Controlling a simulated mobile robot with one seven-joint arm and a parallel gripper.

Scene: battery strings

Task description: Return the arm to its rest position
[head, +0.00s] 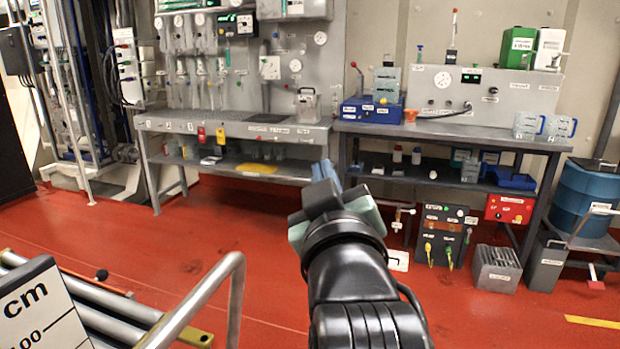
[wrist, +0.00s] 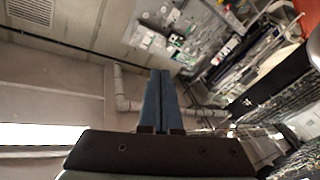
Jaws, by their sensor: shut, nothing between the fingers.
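My gripper (head: 325,180) shows in the head view at the end of my black arm, which reaches up from the bottom edge, right of the middle. It is held in the air in front of the benches and touches nothing that I can see. In the wrist view its two blue fingers (wrist: 160,100) lie together, shut and empty. The wrist view looks toward the wall, a pipe and the ceiling, with the room tilted.
A grey bench (head: 235,128) stands behind, and a second bench (head: 450,136) stands to the right. A blue drum (head: 585,195) is at the far right. A metal rail (head: 237,295) and a cm board (head: 40,305) are at front left. Red floor (head: 200,235) lies open between.

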